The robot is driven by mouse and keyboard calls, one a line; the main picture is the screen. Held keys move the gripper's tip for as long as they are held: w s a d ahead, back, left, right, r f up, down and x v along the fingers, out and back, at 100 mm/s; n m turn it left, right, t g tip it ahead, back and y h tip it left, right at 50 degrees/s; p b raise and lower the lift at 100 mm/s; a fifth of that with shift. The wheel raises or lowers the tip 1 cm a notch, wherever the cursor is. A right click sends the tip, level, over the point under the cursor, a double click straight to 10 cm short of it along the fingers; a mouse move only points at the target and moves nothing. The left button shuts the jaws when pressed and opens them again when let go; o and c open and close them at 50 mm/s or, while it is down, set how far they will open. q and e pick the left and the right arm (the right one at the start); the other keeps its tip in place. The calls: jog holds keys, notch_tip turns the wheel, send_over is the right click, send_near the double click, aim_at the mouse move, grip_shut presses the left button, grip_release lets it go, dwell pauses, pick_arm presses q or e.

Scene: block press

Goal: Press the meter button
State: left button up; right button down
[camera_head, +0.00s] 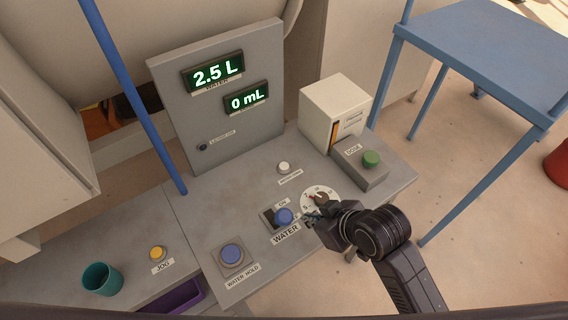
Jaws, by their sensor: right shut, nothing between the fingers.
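The control panel (225,195) has several buttons, and I cannot read a label naming the meter. A white button (284,167) sits mid-panel, with a small unreadable label in front. A green button (371,158) sits on the grey box marked DOSE. A blue button (231,253) is marked WATER HOLD. A blue knob (284,216) stands by the ON and WATER labels. My right gripper (311,219) is shut and empty, right of the blue knob and just in front of the white dial (331,197). I cannot tell whether it touches either. My left gripper is not in view.
An upright grey board (222,125) shows 2.5 L and 0 mL. A white box (334,108) stands behind the DOSE button. At left are a yellow JOG button (157,253), a teal cup (102,279) and a purple tray (176,297). A blue pole (128,88) rises at left.

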jog(key=w+a+r+n+y, duration=0.2)
jog(key=w+a+r+n, duration=0.15)
jog(key=w+a, duration=0.25)
notch_tip(320, 180, up, 4)
jog(key=f+n, duration=0.1)
jog(key=n, duration=0.5)
send_over(286, 167)
jog(key=shift+r+t, duration=0.25)
jog(key=shift+t, duration=0.15)
jog(key=shift+f, duration=0.1)
notch_tip(286, 167, down, 7)
jog(key=b, duration=0.7)
jog(key=shift+f, duration=0.1)
jog(key=shift+a+f+b, duration=0.1)
jog(key=shift+f+b, duration=0.3)
jog(key=shift+f, duration=0.3)
jog(key=shift+f, duration=0.1)
